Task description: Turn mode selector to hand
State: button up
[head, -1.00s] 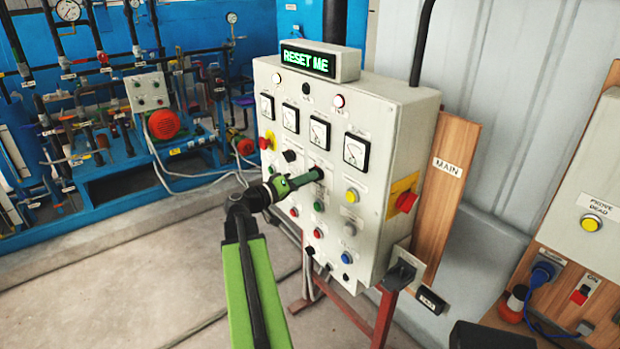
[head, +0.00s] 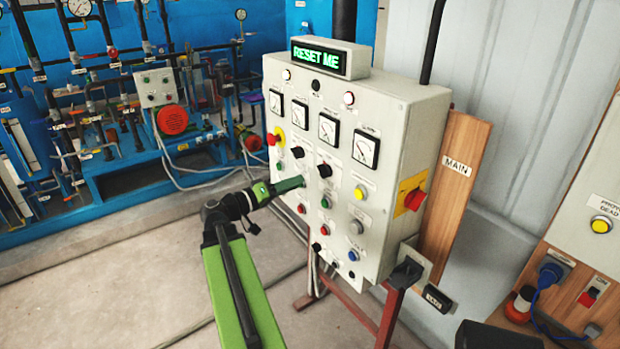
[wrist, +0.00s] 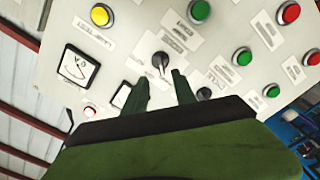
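The grey control panel (head: 385,215) stands at the centre of the head view, with several meters, buttons and black knobs. A black selector knob (head: 324,170) is in its middle, above a green button. In the wrist view the same knob (wrist: 160,62) sits just beyond and between the fingertips, with a light pointer line. My gripper (head: 303,182) is left of and slightly below this knob in the head view, apart from it. In the wrist view my gripper (wrist: 160,76) has its two green fingers apart with nothing held.
A second black knob (head: 298,152) is up and left of the first. A red emergency button (head: 274,139) sits at the panel's left and a red switch (head: 414,199) on its right side. The display (head: 318,60) reads RESET ME. Open floor lies left.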

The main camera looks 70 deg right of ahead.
jog(key=v, duration=0.8)
jog(key=shift+w+a, duration=0.15)
jog(key=shift+a, duration=0.1)
jog(key=shift+f, duration=0.1)
jog(key=w+a+f+n+t+y+b, duration=0.1)
jog(key=w+a+f+n+t+b, duration=0.2)
jog(key=w+a+f, duration=0.5)
jog(key=w+a+f+n+t+y, duration=0.15)
jog(key=w+a+f+t, duration=0.35)
jog(key=w+a, duration=0.6)
jog(key=w+a+f+n+y, duration=0.1)
jog(key=a+f+n+y, duration=0.2)
jog(key=a, duration=0.8)
jog(key=a+f+n+t+y+b, duration=0.1)
jog(key=a+f+n+y, duration=0.2)
jog(key=a, duration=0.7)
jog(key=w+a+f+n+y, duration=0.1)
jog(key=a+f+n+y, duration=0.3)
jog(key=a+f, duration=0.5)
jog(key=a+y, duration=0.2)
jog(key=shift+w+a+t, duration=0.3)
jog(key=shift+w+t, duration=0.05)
jog(key=shift+t, duration=0.05)
